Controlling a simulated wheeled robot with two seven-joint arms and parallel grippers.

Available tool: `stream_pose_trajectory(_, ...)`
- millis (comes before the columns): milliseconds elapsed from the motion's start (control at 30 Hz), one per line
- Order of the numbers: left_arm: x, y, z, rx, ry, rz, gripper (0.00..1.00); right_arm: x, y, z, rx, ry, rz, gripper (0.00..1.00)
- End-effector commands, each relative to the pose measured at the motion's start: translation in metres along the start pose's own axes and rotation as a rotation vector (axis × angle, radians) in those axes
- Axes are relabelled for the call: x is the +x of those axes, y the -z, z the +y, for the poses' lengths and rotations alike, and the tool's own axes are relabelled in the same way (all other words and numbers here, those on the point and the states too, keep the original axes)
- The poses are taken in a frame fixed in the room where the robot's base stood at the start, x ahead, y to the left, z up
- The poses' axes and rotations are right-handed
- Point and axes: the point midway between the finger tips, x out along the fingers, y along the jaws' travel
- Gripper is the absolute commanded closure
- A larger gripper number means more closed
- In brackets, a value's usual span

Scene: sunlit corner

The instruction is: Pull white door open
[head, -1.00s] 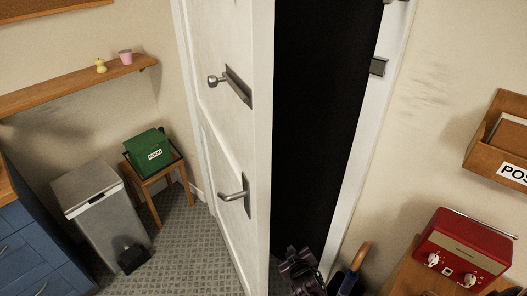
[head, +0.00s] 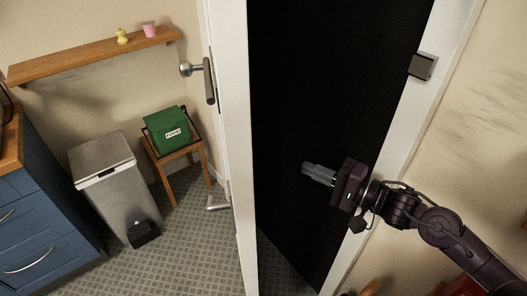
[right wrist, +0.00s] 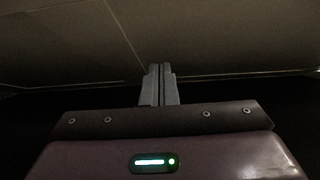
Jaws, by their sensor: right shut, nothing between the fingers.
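The white door (head: 234,150) stands ajar, seen nearly edge-on in the head view, with a dark opening (head: 320,110) to its right. A knob with a dark bar (head: 208,80) and a lever handle (head: 218,203) show on its left face. My right gripper (head: 306,168) is in front of the dark opening, fingers pointing left toward the door's edge, shut and empty. A gap shows between the fingertips and the door edge. In the right wrist view its fingers (right wrist: 160,84) are together against a dim, plain surface. My left gripper is not in view.
The white door frame (head: 400,165) with a metal strike box (head: 422,66) stands right of the opening. On the left are a metal pedal bin (head: 110,185), a green box (head: 167,130) on a wooden stool (head: 176,155), a shelf (head: 95,56) and blue drawers (head: 45,225).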

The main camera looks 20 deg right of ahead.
Motion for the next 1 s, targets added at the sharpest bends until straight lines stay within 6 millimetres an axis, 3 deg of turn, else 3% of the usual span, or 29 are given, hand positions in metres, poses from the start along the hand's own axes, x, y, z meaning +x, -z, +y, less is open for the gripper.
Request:
stream_pose_trajectory(167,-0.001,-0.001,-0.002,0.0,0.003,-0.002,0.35,0.01,-0.003,-0.003,0.016,0.002,-0.012,1.0)
stream_pose_trajectory(833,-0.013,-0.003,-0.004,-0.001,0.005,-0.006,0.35,0.104,-0.002,-0.004,0.012,0.003,-0.007,1.0)
stream_pose_trajectory(1000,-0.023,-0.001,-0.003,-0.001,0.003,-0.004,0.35,0.12,-0.022,-0.004,0.015,0.001,-0.007,1.0)
